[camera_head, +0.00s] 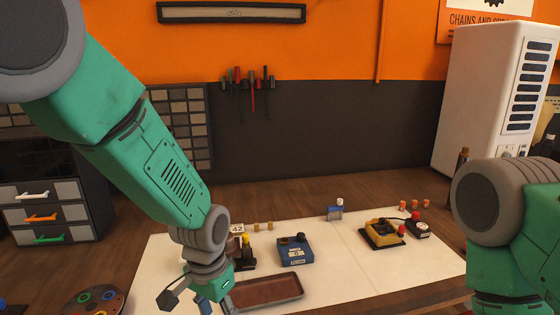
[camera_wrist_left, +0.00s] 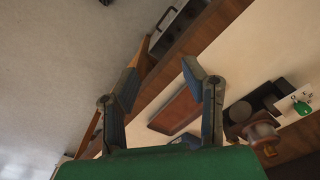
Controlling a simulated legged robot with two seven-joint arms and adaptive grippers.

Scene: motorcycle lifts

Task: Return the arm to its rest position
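My left arm (camera_head: 150,150) reaches in from the upper left, down toward the table. Its gripper (camera_head: 208,303) is at the bottom of the head view, by the left end of a brown tray (camera_head: 268,292), partly cut off by the frame edge. In the left wrist view the gripper (camera_wrist_left: 161,76) has its two fingers spread apart with nothing between them. The tray (camera_wrist_left: 176,112) also shows there, beyond the fingers. My right arm (camera_head: 515,230) stands at the right edge; its gripper is out of view.
The white tabletop (camera_head: 345,275) holds a blue box (camera_head: 295,251), a yellow-and-black device (camera_head: 383,233), a small blue-and-white item (camera_head: 335,210) and a black unit (camera_head: 418,228). A drawer cabinet (camera_head: 45,215) stands left, a white cabinet (camera_head: 490,95) right. The front middle of the table is clear.

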